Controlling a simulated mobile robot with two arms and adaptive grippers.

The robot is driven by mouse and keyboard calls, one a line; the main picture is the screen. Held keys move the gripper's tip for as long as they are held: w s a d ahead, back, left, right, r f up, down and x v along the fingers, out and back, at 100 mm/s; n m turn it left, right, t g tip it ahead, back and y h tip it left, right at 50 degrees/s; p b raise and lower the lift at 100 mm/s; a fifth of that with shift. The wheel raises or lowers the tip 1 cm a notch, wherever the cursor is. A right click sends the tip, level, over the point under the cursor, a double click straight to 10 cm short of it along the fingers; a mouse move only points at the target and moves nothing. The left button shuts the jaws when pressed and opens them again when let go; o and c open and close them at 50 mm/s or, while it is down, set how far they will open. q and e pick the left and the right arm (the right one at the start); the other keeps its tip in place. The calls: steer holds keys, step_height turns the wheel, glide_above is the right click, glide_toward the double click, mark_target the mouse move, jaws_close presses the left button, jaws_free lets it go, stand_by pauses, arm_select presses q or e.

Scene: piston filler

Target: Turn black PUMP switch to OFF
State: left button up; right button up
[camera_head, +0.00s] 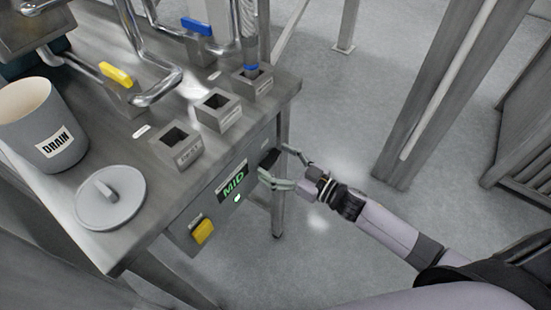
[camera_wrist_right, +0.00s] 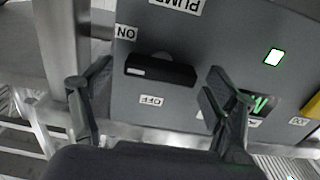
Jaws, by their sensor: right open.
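The black PUMP switch (camera_wrist_right: 160,70) is a bar lying roughly level across the grey panel in the right wrist view, which shows the panel upside down. A pale mark is on its left end; the ON label (camera_wrist_right: 125,32) is above that end and the OFF label (camera_wrist_right: 151,100) below the bar. In the head view the switch (camera_head: 269,158) is at the panel's right end. My right gripper (camera_head: 279,165) is open there; in the wrist view its fingers (camera_wrist_right: 155,92) stand on both sides of the switch, apparently apart from it. My left gripper is out of view.
The panel has a green MID display (camera_head: 233,180), a lit green indicator (camera_head: 237,198) and a yellow switch (camera_head: 202,231). A DRAIN bucket (camera_head: 40,125) and a round lid (camera_head: 110,198) are on the steel table (camera_head: 150,235). A table leg (camera_head: 278,215) is below the gripper.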

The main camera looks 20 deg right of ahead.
steer(key=shift+w+a, duration=0.15)
steer(key=c, duration=1.2)
steer(key=shift+o, duration=0.2)
steer(key=shift+n, duration=0.4)
steer(key=n, duration=0.3)
steer(key=shift+n+b, duration=0.3)
steer(key=shift+n, duration=0.1)
steer(key=n+b, duration=0.1)
steer(key=n, duration=0.3)
steer(key=shift+a+f, duration=0.1)
steer(key=shift+f+n+b, duration=0.15)
steer(key=shift+n+b, duration=1.3)
steer(key=shift+n, duration=3.25)
